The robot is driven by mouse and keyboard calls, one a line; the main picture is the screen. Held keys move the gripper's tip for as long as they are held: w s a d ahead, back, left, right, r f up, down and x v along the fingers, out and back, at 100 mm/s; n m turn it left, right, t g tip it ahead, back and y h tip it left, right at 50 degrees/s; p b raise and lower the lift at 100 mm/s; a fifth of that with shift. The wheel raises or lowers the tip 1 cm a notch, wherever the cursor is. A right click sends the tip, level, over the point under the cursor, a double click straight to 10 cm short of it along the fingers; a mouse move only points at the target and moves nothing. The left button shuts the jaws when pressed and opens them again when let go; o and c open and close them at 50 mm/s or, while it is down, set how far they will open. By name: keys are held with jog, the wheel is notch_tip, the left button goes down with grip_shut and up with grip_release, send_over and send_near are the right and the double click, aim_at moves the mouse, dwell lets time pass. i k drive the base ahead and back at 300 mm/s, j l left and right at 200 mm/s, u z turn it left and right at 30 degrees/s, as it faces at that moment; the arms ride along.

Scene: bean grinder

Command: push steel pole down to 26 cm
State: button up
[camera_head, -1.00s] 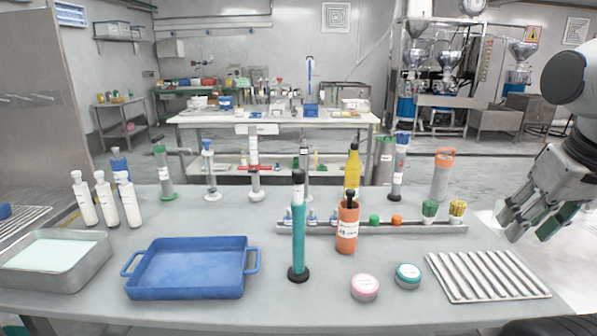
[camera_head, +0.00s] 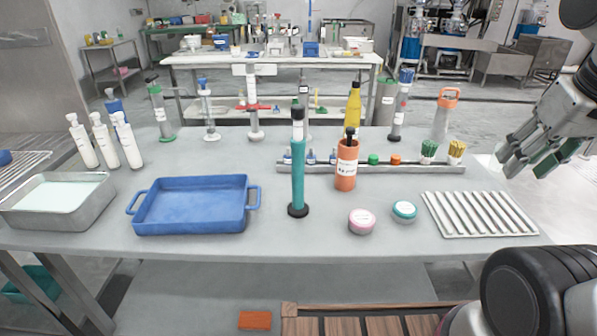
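No piece is plainly marked as the steel pole, and I cannot tell which one it is. A teal upright tube with a black foot (camera_head: 297,178) and a white and black top stands at the table's front middle. Behind it stand a pale grey upright pole with a red crossbar (camera_head: 252,92), a clear-and-blue one (camera_head: 207,112), a green-and-grey one (camera_head: 158,110), a grey one with a blue top (camera_head: 399,105) and a grey one with an orange top (camera_head: 443,115). My gripper (camera_head: 528,168) is at the right, fingers apart and empty, away from all of them.
A blue tray (camera_head: 190,228) and a metal pan (camera_head: 95,210) sit at left, near white bottles (camera_head: 103,140). An orange bottle (camera_head: 346,170), two round tubs (camera_head: 361,222), a narrow rail (camera_head: 380,168) and a ribbed rack (camera_head: 478,215) are at right.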

aim_at(297, 111)
jog(key=k+j, duration=0.15)
jog(key=j, duration=0.2)
jog(key=k+j, duration=0.15)
jog(key=j, duration=0.25)
jog(key=k+j, duration=0.15)
jog(key=j, duration=0.2)
